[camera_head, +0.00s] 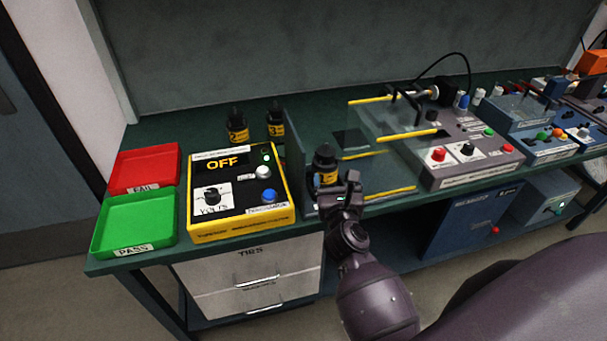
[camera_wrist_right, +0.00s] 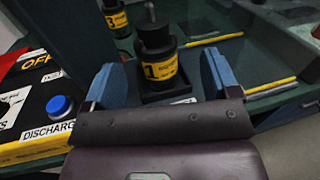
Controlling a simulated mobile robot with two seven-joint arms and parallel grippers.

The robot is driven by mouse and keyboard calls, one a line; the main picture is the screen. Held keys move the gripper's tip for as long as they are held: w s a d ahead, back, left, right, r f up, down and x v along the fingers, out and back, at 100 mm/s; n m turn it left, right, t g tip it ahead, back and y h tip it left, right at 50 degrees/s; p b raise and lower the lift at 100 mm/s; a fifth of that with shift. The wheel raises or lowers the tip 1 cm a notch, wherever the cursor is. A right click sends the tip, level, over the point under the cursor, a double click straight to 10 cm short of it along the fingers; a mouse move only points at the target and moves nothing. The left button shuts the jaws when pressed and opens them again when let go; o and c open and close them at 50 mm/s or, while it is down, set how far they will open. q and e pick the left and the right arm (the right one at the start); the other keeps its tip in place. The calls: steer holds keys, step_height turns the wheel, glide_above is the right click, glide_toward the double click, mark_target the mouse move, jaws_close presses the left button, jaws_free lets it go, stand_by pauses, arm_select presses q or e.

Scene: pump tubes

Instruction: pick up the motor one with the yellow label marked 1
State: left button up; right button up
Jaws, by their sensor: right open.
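The motor with the yellow label marked 1 (camera_wrist_right: 157,58) is a black cylinder standing upright in a dark square base in the right wrist view. In the head view the motor (camera_head: 325,160) stands at the bench front, just right of the yellow tester, partly hidden by my gripper. My right gripper (camera_head: 339,183) is at the motor's near side. In the wrist view its blue fingers (camera_wrist_right: 158,80) are open, one on each side of the motor, with visible gaps. I cannot tell how far the fingertips reach along it. My left gripper is not in view.
A yellow-edged tester (camera_head: 237,225) reading OFF stands left of the motor. Two more motors (camera_head: 237,127) (camera_head: 276,120) stand behind. Red (camera_head: 143,168) and green (camera_head: 134,222) trays are at the left. A grey control box (camera_head: 465,150) and a clear panel are at the right.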

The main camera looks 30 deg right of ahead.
mark_target(327, 157)
steer(key=shift+m, duration=0.4)
steer(key=shift+w+a+b+x, duration=0.1)
steer(key=shift+a+x, duration=0.1)
steer(key=shift+x, duration=1.65)
steer(key=shift+w+a+b+x, duration=0.1)
steer(key=shift+a+b+x, duration=0.05)
steer(key=shift+x, duration=1.65)
steer(key=shift+w+a+b+x, duration=0.1)
steer(key=shift+a+x, duration=0.1)
steer(key=shift+x, duration=1.65)
steer(key=shift+f, duration=0.15)
jaws_close()
